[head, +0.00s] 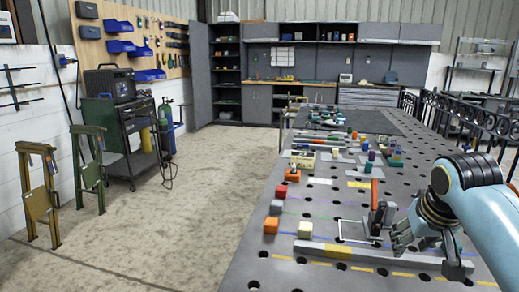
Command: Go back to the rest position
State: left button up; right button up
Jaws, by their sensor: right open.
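My right arm comes in from the right edge. Its gripper (400,238) is open, low over the near part of the perforated grey table (245,262). It is close to a long grey bar (380,258) with a yellow band, and I cannot tell if they touch. No object shows between the fingers. My left gripper is not in view.
More small items lie farther back. A black scrollwork gate (465,113) stands along the right. The floor left is open.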

jog(key=s+a+f+n+g, duration=0.1)
jog(key=s+a+n, duration=0.15)
jog(key=s, duration=2.65)
jog(key=s+d+f+g+b, duration=0.15)
jog(key=f+b, duration=0.25)
jog(key=f, duration=1.4)
jog(key=s+d+f+g+b, duration=0.1)
jog(key=s+f+b, duration=0.15)
jog(key=f, duration=1.55)
jog(key=s+f+b, duration=0.5)
jog(key=s+f, duration=1.2)
jog(key=f, duration=0.2)
jog(key=shift+d+y+b, duration=0.2)
jog(key=shift+y+b, duration=0.1)
jog(key=shift+m+g, duration=0.35)
